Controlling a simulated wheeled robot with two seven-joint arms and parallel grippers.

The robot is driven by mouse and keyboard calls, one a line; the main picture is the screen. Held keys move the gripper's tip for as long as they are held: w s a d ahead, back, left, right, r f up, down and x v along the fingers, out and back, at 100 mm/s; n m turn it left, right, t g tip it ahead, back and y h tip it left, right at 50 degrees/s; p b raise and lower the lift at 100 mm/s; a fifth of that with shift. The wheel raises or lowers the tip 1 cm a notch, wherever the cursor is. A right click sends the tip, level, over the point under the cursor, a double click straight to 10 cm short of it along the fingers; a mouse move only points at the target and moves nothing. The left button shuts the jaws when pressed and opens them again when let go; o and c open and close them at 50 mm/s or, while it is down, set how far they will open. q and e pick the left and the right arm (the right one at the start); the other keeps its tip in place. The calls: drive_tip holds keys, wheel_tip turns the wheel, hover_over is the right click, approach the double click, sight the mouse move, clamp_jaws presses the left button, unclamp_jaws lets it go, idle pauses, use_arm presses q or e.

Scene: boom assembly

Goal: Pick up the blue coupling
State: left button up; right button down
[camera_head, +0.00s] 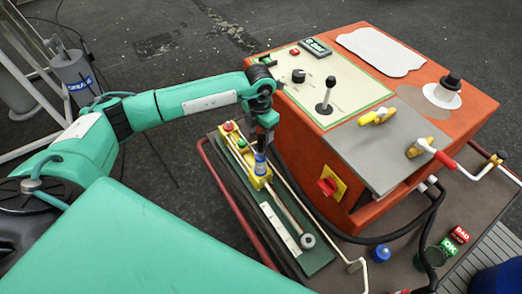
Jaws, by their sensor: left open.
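My left arm reaches in from the left, and its gripper (263,143) points down over the green tray, open. A small blue coupling (260,165) with a pale top stands upright at a yellow block (258,179), right below the fingertips. The fingertips are too small and dark to tell whether they touch it or surround it. Another small blue piece (382,253) stands on the table to the right, well apart from the gripper. My right gripper is not in view.
The green tray (318,260) also holds a long rod (289,215) and a white strip (281,231). A large orange machine (295,150) with levers and a red switch (327,186) stands close on the right. Black cables, an OK button (448,247) and a red BAD button (459,235) lie nearby.

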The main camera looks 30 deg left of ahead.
sight(261, 156)
use_arm(q)
wheel_tip(261, 156, down, 8)
drive_tip(key=shift+a+f, duration=0.1)
wheel_tip(261, 156, down, 4)
drive_tip(key=shift+w+f, duration=0.15)
drive_tip(key=shift+f, duration=0.45)
drive_tip(key=c, duration=1)
drive_tip(key=shift+c, duration=1.4)
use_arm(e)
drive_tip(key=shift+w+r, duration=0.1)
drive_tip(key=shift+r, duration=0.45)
